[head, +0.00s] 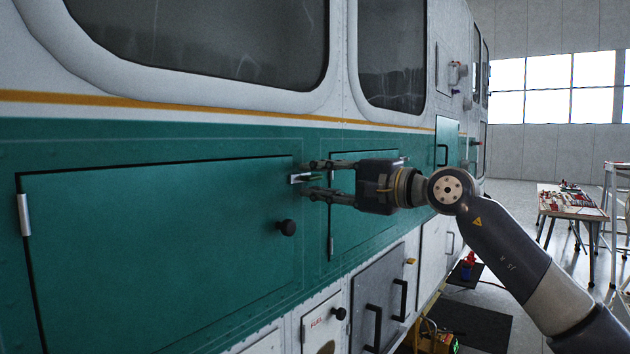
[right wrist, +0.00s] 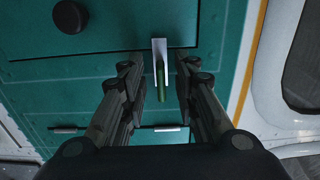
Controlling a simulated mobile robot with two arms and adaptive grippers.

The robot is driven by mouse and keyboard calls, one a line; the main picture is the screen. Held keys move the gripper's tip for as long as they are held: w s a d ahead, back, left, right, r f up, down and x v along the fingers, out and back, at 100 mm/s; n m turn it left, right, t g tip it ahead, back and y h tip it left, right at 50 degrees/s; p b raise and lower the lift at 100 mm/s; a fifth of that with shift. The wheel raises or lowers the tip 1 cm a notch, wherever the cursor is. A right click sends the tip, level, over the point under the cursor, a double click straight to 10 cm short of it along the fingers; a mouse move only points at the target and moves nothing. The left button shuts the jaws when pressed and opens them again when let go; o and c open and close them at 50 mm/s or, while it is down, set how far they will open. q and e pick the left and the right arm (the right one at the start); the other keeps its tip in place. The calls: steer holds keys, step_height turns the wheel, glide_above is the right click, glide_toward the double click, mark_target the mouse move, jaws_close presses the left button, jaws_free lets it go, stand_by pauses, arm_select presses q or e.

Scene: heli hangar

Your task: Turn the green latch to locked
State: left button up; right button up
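The green latch (right wrist: 160,84) is a small green lever on a silver bracket (right wrist: 158,50), at the edge of a large green hatch door (right wrist: 100,22). In the head view the silver bracket (head: 299,178) shows at the right edge of the door (head: 160,245). My right gripper (head: 311,179) comes in from the right, its fingers one above and one below the latch. In the right wrist view my gripper (right wrist: 159,66) is open, one finger on each side of the latch, with gaps between. My left gripper is not in view.
A round black knob (head: 287,228) sticks out of the hatch door below the latch. Another green panel (head: 365,225) lies behind my gripper. Grey doors with black handles (head: 376,300) are below. A table with tools (head: 570,205) stands far right.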

steer(key=v, duration=1.1)
